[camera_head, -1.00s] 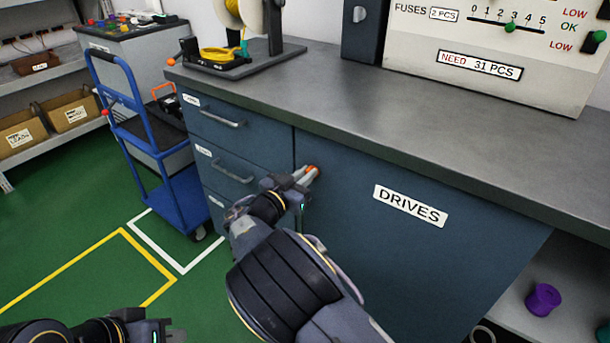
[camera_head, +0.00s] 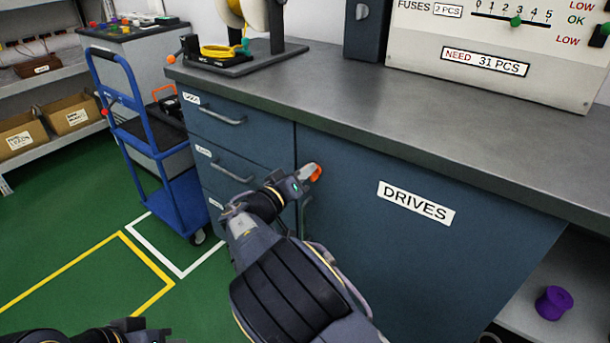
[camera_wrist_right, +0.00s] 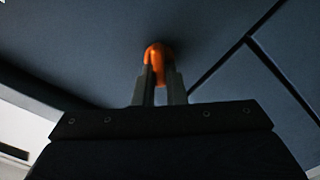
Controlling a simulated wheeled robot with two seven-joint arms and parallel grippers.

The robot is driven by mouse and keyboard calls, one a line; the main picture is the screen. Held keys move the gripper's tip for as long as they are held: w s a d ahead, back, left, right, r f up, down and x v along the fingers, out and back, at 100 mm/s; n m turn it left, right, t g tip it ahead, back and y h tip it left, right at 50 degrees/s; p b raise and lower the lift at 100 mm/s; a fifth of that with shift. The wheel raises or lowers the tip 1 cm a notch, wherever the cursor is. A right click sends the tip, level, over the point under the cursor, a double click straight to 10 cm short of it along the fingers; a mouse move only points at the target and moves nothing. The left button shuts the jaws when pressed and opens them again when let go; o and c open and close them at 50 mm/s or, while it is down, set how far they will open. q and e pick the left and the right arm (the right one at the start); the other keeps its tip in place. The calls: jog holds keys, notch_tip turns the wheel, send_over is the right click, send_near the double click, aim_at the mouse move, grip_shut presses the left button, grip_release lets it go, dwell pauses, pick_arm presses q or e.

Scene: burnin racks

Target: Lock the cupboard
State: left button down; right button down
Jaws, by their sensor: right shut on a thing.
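The cupboard (camera_head: 370,250) is a dark blue door labelled DRIVES under the grey worktop, and it looks closed. An orange knob or key (camera_head: 316,171) sits near the door's upper left edge. My right gripper (camera_head: 308,176) is shut on this orange piece. In the right wrist view the two fingers (camera_wrist_right: 158,85) close around the orange piece (camera_wrist_right: 158,55), whose end meets the dark door. The door's handle (camera_head: 306,212) is partly hidden by my right wrist. My left arm shows only at the bottom left edge, and its fingertips are not clear.
Drawers (camera_head: 235,150) with bar handles stand left of the door. A blue trolley (camera_head: 150,130) stands farther left on the green floor. A purple spool (camera_head: 553,302) lies on an open shelf at right. The worktop (camera_head: 400,110) is mostly clear.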

jog(key=shift+w+a+f+n+p, duration=0.1)
jog(key=shift+n+p, duration=0.35)
jog(key=shift+n, duration=1.2)
jog(key=shift+f+n+p, duration=0.15)
jog(key=shift+n+p, duration=0.35)
jog(key=shift+n, duration=1.1)
jog(key=shift+w+a+f+n+p, duration=0.1)
jog(key=shift+n+p, duration=0.35)
jog(key=shift+n, duration=1.2)
jog(key=c, duration=1.5)
grip_release()
jog(key=shift+d, duration=0.1)
jog(key=shift+s, duration=0.1)
jog(key=p+v, duration=0.1)
jog(key=v, duration=0.6)
jog(key=shift+s+a+f, duration=0.1)
jog(key=shift+s+a, duration=0.15)
jog(key=shift+a, duration=0.05)
